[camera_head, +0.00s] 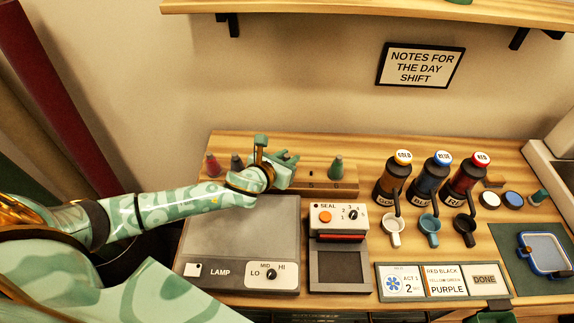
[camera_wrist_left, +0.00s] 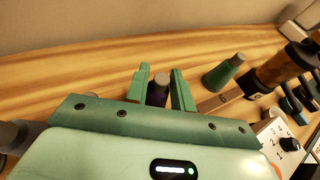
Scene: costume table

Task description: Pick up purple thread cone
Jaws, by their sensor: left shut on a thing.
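The purple thread cone (camera_wrist_left: 158,92) is dark with a grey tip and stands between the two green fingers of my left gripper (camera_wrist_left: 160,88) in the left wrist view. The fingers are shut on it at the rack, and I cannot tell whether its base is lifted. In the head view my left gripper (camera_head: 284,168) is over the middle of the wooden thread rack (camera_head: 312,186) and hides the cone. A green cone (camera_head: 336,169) stands to its right on the rack. My right gripper's jaws do not show.
A red cone (camera_head: 212,166) and a dark cone (camera_head: 237,163) stand left on the rack. In front are the lamp panel (camera_head: 243,235) and the seal device (camera_head: 339,262). Gold, blue and red dispensers (camera_head: 429,178) with cups stand to the right. A shelf (camera_head: 370,9) hangs above.

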